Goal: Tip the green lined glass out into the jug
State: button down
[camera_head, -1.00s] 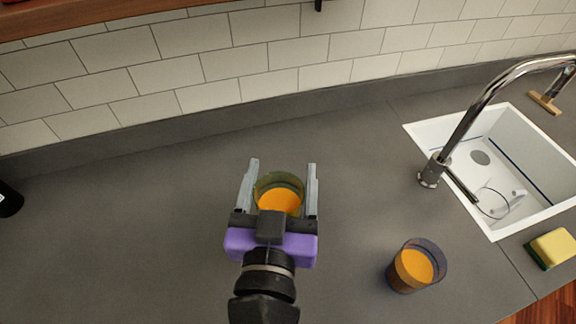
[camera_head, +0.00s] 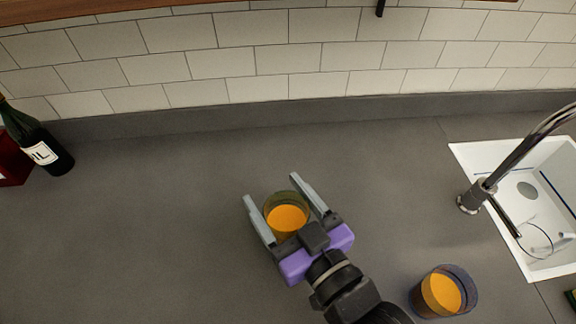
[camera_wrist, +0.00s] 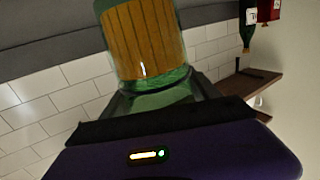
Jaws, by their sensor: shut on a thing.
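The green-tinted glass (camera_head: 286,222) holds orange liquid and sits between the two fingers of my gripper (camera_head: 272,190), which is shut on it. In the wrist view the glass (camera_wrist: 145,45) fills the upper middle, with fine lines along its wall and a green, clear end near the gripper. It looks roughly upright in the head view. Its height above the counter is hard to tell. I see no jug that I can make out in either view.
A second, bluish glass (camera_head: 443,292) with orange liquid stands on the grey counter (camera_head: 150,240) at lower right. A white sink (camera_head: 490,160) with a chrome tap (camera_head: 485,190) is at right. A dark bottle (camera_head: 45,150) stands at far left. The counter's left middle is clear.

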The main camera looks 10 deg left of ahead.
jog(key=shift+s+a+f+n+g+y, duration=0.1)
jog(key=shift+a+f+n+g+y, duration=0.3)
jog(key=shift+n+g+y, duration=0.35)
jog(key=shift+s+a+f+n+g+y, duration=0.1)
jog(key=shift+a+f+n+g+y, duration=0.15)
jog(key=shift+a+n+g+y, duration=0.5)
jog(key=shift+d, duration=0.3)
jog(key=shift+m, duration=0.3)
